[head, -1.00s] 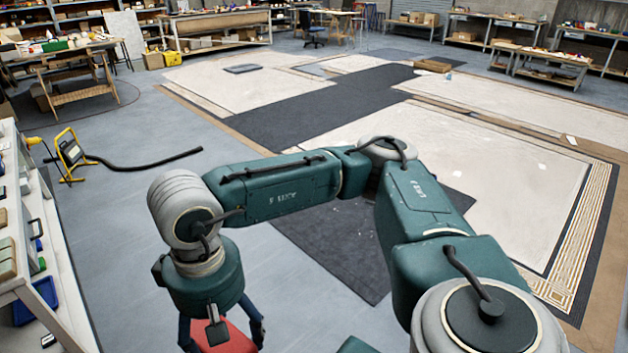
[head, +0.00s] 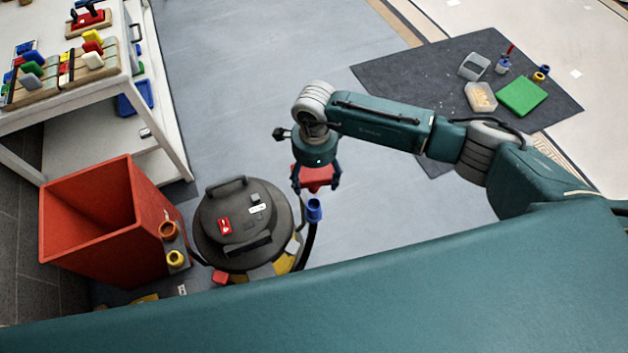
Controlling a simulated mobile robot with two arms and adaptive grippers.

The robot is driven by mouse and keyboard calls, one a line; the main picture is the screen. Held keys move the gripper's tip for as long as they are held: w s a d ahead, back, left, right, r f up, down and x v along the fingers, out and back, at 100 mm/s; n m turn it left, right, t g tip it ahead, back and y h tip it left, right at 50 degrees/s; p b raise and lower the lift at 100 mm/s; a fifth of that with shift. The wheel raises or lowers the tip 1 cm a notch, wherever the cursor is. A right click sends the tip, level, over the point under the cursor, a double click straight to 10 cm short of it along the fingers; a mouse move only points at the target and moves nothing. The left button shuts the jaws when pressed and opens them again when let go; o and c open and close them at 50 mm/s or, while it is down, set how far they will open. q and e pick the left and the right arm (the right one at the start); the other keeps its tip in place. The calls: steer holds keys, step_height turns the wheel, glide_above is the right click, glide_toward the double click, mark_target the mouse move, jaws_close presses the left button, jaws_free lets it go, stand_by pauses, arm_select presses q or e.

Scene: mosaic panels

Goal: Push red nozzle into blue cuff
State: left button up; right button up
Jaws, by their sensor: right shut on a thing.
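The red nozzle (head: 317,176) is a wide red piece held in my right gripper (head: 316,184). The gripper is shut on it and points down, with a finger on each side. The blue cuff (head: 314,210) stands just below the nozzle, at the upper end of a black hose beside the vacuum. The nozzle and cuff look close and roughly in line, slightly apart in the picture; whether they touch I cannot tell. My left gripper is not in view.
A round dark vacuum (head: 232,207) stands left of the cuff. An orange-red bin (head: 100,222) is further left, below a white workbench (head: 160,85). A dark mat (head: 420,90) holds a green box (head: 522,96) and small items. Floor between bench and mat is clear.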

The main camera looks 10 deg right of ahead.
steer(key=shift+s+a+f+m, duration=0.1)
steer(key=shift+f+m, duration=0.35)
steer(key=shift+f, duration=0.3)
steer(key=shift+s+a+f+m, duration=0.1)
steer(key=shift+f+m, duration=0.35)
steer(key=shift+f, duration=0.3)
steer(key=shift+a+b, duration=0.1)
steer(key=shift+b, duration=0.25)
step_height(320, 180, down, 5)
steer(key=b, duration=0.4)
steer(key=shift+b, duration=0.75)
steer(key=shift+f+b, duration=1.8)
steer(key=shift+f, duration=0.2)
